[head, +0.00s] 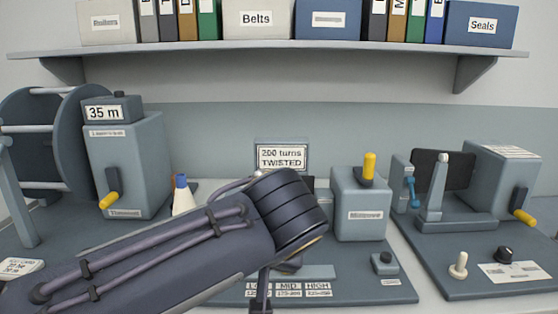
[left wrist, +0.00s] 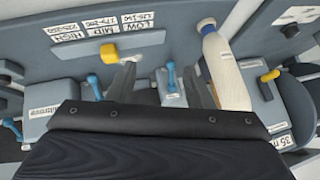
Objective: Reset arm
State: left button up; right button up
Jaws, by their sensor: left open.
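My left arm comes in from the lower left of the head view, across the bench. Its gripper (head: 262,292) hangs down in front of the middle machine, and is largely cut off or hidden by the wrist. In the left wrist view my left gripper (left wrist: 161,88) has its two fingers apart with nothing held. A blue lever (left wrist: 171,80) shows between them; I cannot tell how far below it lies. A white bottle with a blue cap (left wrist: 224,68) is beside the right finger. It also shows behind my arm in the head view (head: 183,198). My right gripper is not in view.
The middle machine has a "200 turns TWISTED" display (head: 282,157) and a yellow knob (head: 369,164). A machine marked 35 m (head: 125,160) with a reel stands left. Another machine (head: 500,185) stands right. A shelf (head: 270,46) with binders and boxes runs above.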

pick_arm(q)
jog(key=s+a+f+g+h, duration=0.1)
jog(key=s+a+f, duration=0.2)
jog(key=a+f, duration=0.3)
jog(key=s+a+f+g+h, duration=0.2)
jog(key=s+a+f, duration=0.15)
jog(key=a, duration=0.35)
jog(key=s+a+f+n+t+h, duration=0.2)
jog(key=s+a+f+n+h, duration=0.15)
jog(key=s+f, duration=0.75)
notch_tip(320, 180, up, 14)
jog(key=p, duration=1.3)
jog(key=shift+s+d+m+g, duration=0.2)
jog(key=shift+s+m+g, duration=0.1)
jog(key=shift+s+m, duration=0.15)
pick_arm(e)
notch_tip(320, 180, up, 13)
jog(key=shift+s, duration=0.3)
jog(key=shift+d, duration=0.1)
